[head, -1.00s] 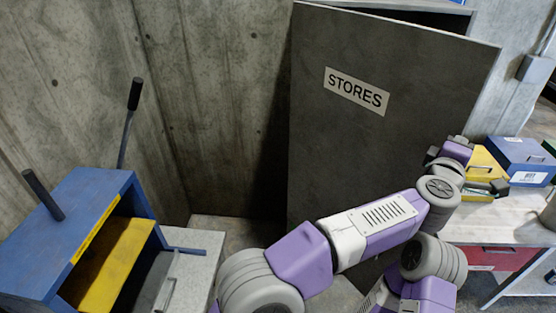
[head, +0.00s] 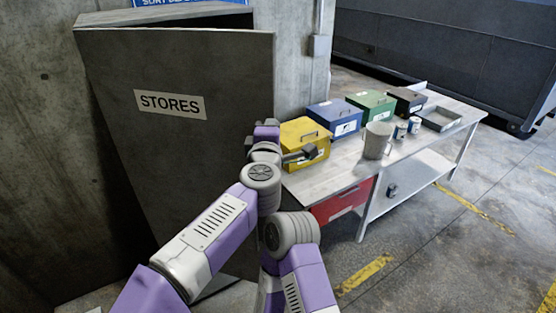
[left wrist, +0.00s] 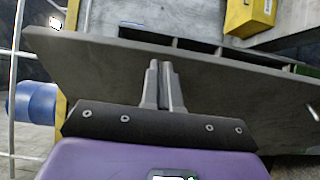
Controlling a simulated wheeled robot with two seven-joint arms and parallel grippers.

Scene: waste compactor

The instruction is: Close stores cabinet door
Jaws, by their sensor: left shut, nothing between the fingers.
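The stores cabinet door (head: 180,150) is a dark grey panel with a "STORES" label, standing open at an angle in the head view. A strip of the cabinet top (head: 165,16) shows behind its upper edge. My left gripper (head: 306,153) is at the door's free right edge, below mid-height of the picture's upper half, in front of the yellow box. In the left wrist view the closed fingers (left wrist: 160,68) overlap the door's grey slab (left wrist: 90,58). They hold nothing; I cannot tell whether they touch it. The cabinet inside is mostly hidden. My right gripper does not show.
A workbench (head: 340,176) right of the door carries a yellow box (head: 305,140), a blue box (head: 335,118), a green box (head: 371,105), a dark box (head: 406,99) and a grey mug (head: 377,140). A concrete wall (head: 35,130) is at left. Floor is clear at right.

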